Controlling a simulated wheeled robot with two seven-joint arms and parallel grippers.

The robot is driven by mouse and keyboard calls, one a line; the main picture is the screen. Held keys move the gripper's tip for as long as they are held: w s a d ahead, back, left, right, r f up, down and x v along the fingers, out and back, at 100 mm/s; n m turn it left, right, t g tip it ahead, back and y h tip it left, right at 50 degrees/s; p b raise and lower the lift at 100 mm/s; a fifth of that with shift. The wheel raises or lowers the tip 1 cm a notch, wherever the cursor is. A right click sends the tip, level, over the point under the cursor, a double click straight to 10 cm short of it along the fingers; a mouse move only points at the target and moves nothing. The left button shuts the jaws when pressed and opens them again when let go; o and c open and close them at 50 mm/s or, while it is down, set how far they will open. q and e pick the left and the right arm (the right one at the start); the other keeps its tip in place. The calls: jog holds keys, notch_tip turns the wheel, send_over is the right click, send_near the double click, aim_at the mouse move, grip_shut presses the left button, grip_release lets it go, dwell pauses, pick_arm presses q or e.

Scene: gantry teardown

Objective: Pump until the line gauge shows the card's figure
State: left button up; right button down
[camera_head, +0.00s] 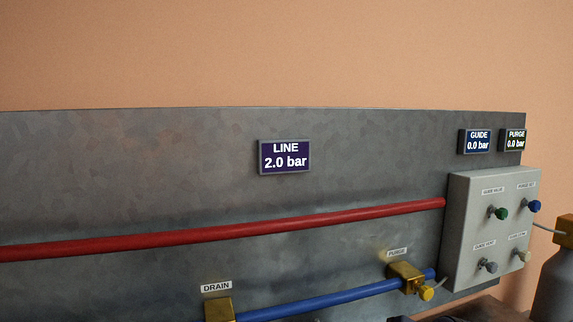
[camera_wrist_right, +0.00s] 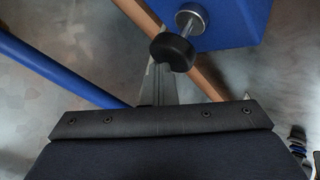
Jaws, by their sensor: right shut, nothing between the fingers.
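The line gauge (camera_head: 285,157) is a dark purple display on the grey metal panel in the head view and reads 2.0 bar. No card with a figure shows in either view. In the right wrist view, a blue block (camera_wrist_right: 222,22) carries a silver stem with a round black knob (camera_wrist_right: 172,52); I cannot tell for certain that this is the pump. My right gripper (camera_wrist_right: 158,98) is shut and empty, just below the knob in the picture; contact cannot be told. My left gripper is in neither view.
A red pipe (camera_head: 220,230) and a blue pipe (camera_head: 325,301) cross the panel (camera_head: 120,165). Brass fittings sit at DRAIN (camera_head: 218,308) and PURGE (camera_head: 405,276). A grey valve box (camera_head: 463,225) with several knobs stands right. The guide gauge (camera_head: 478,142) and purge gauge (camera_head: 514,140) read 0.0 bar.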

jog(key=shift+f, duration=0.2)
jog(key=shift+r, duration=0.15)
jog(key=shift+r+p, duration=0.95)
jog(key=shift+r, duration=0.8)
notch_tip(320, 180, up, 6)
jog(key=p, duration=0.3)
jog(key=shift+p, duration=0.35)
dwell(2.3)
